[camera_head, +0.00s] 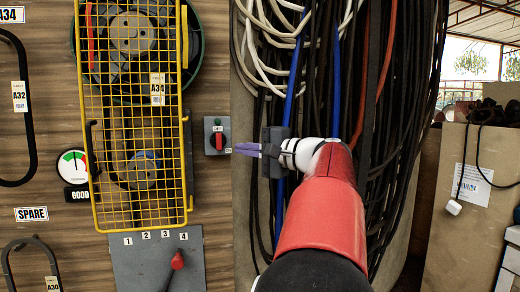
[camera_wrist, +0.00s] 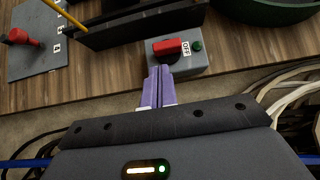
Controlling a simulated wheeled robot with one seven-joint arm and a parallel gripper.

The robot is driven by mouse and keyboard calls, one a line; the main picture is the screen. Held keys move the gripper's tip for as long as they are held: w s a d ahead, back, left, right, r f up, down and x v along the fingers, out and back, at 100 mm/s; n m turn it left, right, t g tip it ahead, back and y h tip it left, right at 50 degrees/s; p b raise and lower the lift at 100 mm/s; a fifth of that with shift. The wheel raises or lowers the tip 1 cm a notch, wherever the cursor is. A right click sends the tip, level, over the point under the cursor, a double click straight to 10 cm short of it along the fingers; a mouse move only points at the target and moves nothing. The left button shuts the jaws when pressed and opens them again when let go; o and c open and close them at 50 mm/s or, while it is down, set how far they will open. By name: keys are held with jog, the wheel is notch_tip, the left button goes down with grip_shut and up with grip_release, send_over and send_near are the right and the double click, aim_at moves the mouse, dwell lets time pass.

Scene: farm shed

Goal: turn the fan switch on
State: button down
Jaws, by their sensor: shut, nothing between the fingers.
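A small grey switch box (camera_head: 216,136) is mounted on the wooden wall, right of the yellow mesh guard. It has a red knob (camera_head: 219,141), an OFF label and a small green part above them. No fan label is readable on it. My gripper (camera_head: 236,148) is shut and empty, its purple fingers pointing left at the box from just right of it. In the wrist view, the shut fingertips (camera_wrist: 159,68) are at the box's near edge, just short of the red knob (camera_wrist: 171,47). The OFF label (camera_wrist: 186,48) faces the knob. I cannot tell whether the fingers touch the box.
A yellow mesh guard (camera_head: 137,225) covers pulleys on the left. Below it is a grey panel (camera_head: 140,262) numbered 1 to 4 with a red lever (camera_head: 177,261). Hanging cables (camera_head: 262,215) crowd the right side, behind my arm. A round gauge (camera_head: 72,166) is at far left.

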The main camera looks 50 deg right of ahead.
aim_at(219, 141)
jog(key=shift+x, duration=1.65)
